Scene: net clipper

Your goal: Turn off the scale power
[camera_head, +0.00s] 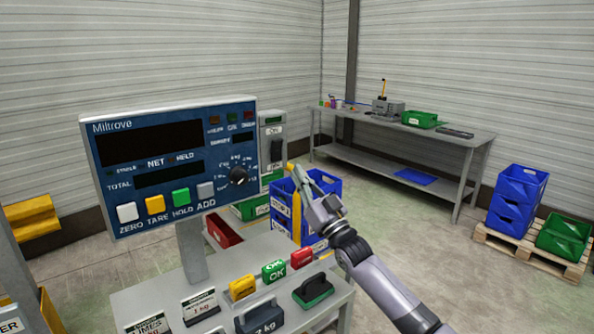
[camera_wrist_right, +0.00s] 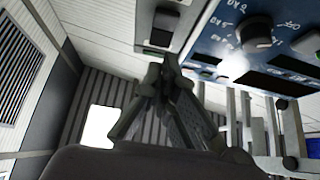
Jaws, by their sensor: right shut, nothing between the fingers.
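The scale's blue panel (camera_head: 150,153), marked "Miltrove", stands on a post at the left, with dark display windows. It has white, yellow, green and grey buttons and a black knob (camera_head: 238,176), also in the right wrist view (camera_wrist_right: 256,32). Just right of it is a grey switch box (camera_head: 273,132) with an "ON" label and a dark rocker (camera_head: 276,150). My right gripper (camera_head: 297,172) is shut and empty, below and right of the box. In the right wrist view its fingertips (camera_wrist_right: 168,65) point toward the box's lower end (camera_wrist_right: 160,32); contact is unclear. My left gripper is out of view.
Below the panel, a grey table (camera_head: 150,288) carries weights, yellow, green and red blocks, and small cards. Blue crates (camera_head: 284,212) stand on the floor behind my right gripper. A workbench (camera_head: 455,137) and a pallet (camera_head: 507,238) with bins are farther right, with open floor between.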

